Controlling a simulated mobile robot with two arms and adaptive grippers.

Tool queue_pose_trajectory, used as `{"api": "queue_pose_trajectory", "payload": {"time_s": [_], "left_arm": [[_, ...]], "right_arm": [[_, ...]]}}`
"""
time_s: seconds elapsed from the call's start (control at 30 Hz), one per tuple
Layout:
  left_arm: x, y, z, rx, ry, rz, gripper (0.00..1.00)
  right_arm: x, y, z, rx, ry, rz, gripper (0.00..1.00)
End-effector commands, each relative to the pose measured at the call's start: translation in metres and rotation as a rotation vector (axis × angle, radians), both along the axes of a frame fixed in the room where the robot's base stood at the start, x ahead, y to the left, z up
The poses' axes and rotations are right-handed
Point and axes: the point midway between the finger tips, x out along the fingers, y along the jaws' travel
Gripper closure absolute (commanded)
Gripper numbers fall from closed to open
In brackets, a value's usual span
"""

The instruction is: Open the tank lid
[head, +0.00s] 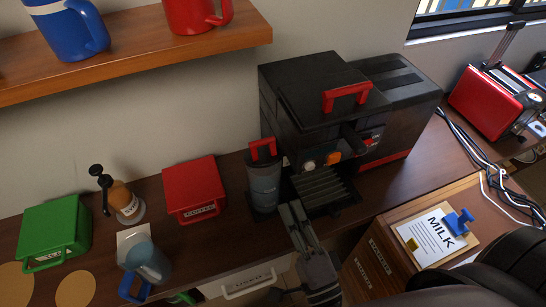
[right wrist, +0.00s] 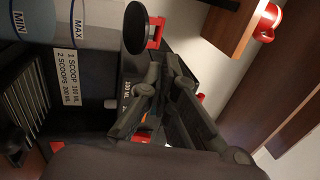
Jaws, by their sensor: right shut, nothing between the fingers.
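The tank (head: 264,188) is a grey see-through container at the left of the black coffee machine (head: 310,95). Its dark lid, with a red handle (head: 263,149), sits on top and looks closed. In the right wrist view the tank (right wrist: 90,30) fills the upper left, with MIN and MAX marks and a scoop label. My right gripper (head: 288,208) is shut and empty, just right of and in front of the tank's lower part, below lid height. It also shows shut in the right wrist view (right wrist: 172,62). I cannot tell whether it touches the tank.
A red box (head: 194,188), a pump bottle (head: 127,205), a blue-handled jug (head: 148,262) and a green box (head: 55,228) stand to the left. A shelf (head: 130,50) with mugs hangs above. A red toaster (head: 490,100) and cables are on the right.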

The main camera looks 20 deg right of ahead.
Motion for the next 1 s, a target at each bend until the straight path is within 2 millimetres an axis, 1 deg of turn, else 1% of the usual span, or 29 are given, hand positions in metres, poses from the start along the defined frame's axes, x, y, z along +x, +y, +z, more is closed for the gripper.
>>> {"api": "queue_pose_trajectory", "payload": {"time_s": [0.17,0.4,0.6,0.7,0.8,1.0], "left_arm": [[-0.001,0.003,0.013,0.003,0.001,-0.001,0.60],[-0.002,0.005,0.032,0.006,0.003,-0.001,0.60],[-0.002,0.005,0.045,0.006,0.003,0.000,0.60],[-0.002,0.005,0.049,0.006,0.004,0.000,0.60],[-0.002,0.005,0.051,0.006,0.004,0.000,0.60],[-0.002,0.004,0.051,0.005,0.004,-0.001,0.60]], "right_arm": [[0.025,0.000,0.012,0.001,-0.006,-0.002,1.00],[0.076,0.002,0.025,-0.001,-0.006,-0.002,1.00],[0.112,0.003,0.031,-0.003,-0.003,-0.002,1.00],[0.123,0.004,0.032,-0.003,-0.002,-0.002,1.00],[0.130,0.004,0.032,-0.002,0.000,-0.001,1.00],[0.134,0.004,0.032,-0.002,0.000,-0.001,1.00]]}}
